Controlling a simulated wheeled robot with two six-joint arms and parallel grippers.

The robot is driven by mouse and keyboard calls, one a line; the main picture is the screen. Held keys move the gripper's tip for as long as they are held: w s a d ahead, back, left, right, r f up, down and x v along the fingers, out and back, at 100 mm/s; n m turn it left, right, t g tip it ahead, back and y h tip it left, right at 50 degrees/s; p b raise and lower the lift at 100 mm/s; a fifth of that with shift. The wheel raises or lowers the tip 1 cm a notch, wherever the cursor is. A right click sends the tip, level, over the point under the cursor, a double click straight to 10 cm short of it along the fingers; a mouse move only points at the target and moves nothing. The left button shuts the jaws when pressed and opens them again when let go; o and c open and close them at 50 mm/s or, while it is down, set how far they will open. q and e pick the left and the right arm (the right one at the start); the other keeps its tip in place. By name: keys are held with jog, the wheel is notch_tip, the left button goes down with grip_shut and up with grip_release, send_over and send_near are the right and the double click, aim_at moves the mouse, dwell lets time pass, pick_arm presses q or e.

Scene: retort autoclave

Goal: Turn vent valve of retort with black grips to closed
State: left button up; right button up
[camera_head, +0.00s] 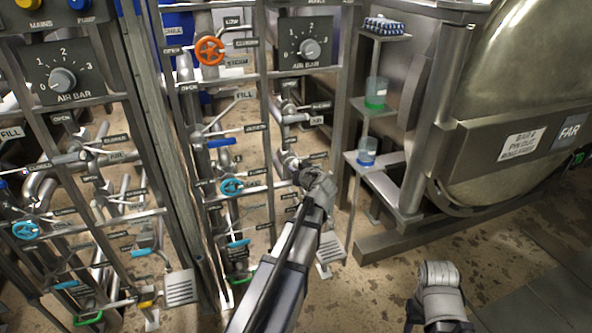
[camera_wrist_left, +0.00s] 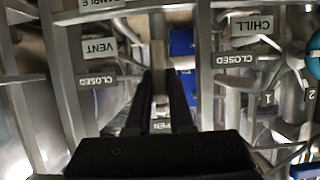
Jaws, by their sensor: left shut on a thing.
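My left gripper (camera_head: 297,170) reaches up from the bottom centre to the pipe rack in the head view. In the left wrist view its two dark fingers (camera_wrist_left: 163,102) are shut on a grey metal valve lever (camera_wrist_left: 159,62) that runs between them. A VENT label (camera_wrist_left: 100,48) and a CLOSED label (camera_wrist_left: 97,81) lie left of the fingers. An OPEN label (camera_wrist_left: 168,125) shows partly between them. The hand hides the valve in the head view. My right arm's wrist (camera_head: 440,285) is at the lower right; its fingers do not show clearly. I cannot make out black grips on a retort.
The rack holds several pipes, an orange handwheel (camera_head: 210,50), a blue handwheel (camera_head: 231,187) and an AIR BAR dial (camera_head: 310,48). Right of it are small shelves with a green-liquid beaker (camera_head: 376,93) and a blue one (camera_head: 367,151), then a large steel vessel (camera_head: 515,80).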

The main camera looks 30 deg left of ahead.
pick_arm(q)
grip_shut()
jog(key=shift+w+d+f+m+g+y+b, duration=0.1)
jog(key=shift+m+g+y+b, duration=0.15)
jog(key=shift+m, duration=0.35)
jog(key=shift+w+f+m+g+y+b, duration=0.1)
jog(key=shift+m+g+y, duration=0.25)
jog(key=shift+m, duration=0.25)
jog(key=m+g+y+b, duration=0.1)
jog(key=m+b, duration=0.1)
jog(key=m, duration=0.1)
jog(key=shift+d+f+y, duration=0.1)
jog(key=shift+y, duration=0.2)
jog(key=m+b, duration=0.1)
jog(key=m+y+b, duration=0.1)
jog(key=m+g+y+b, duration=0.1)
jog(key=m, duration=0.1)
jog(key=shift+f, duration=0.25)
jog(key=m+y+b, duration=0.1)
jog(key=m+b, duration=0.2)
jog(key=shift+y, duration=0.3)
jog(key=shift+m, duration=0.5)
jog(key=shift+r+b, duration=0.1)
jog(key=shift+b, duration=0.25)
jog(key=o, duration=0.7)
grip_release()
jog(key=shift+w, duration=0.1)
jog(key=shift+o, duration=0.2)
jog(key=v, duration=0.8)
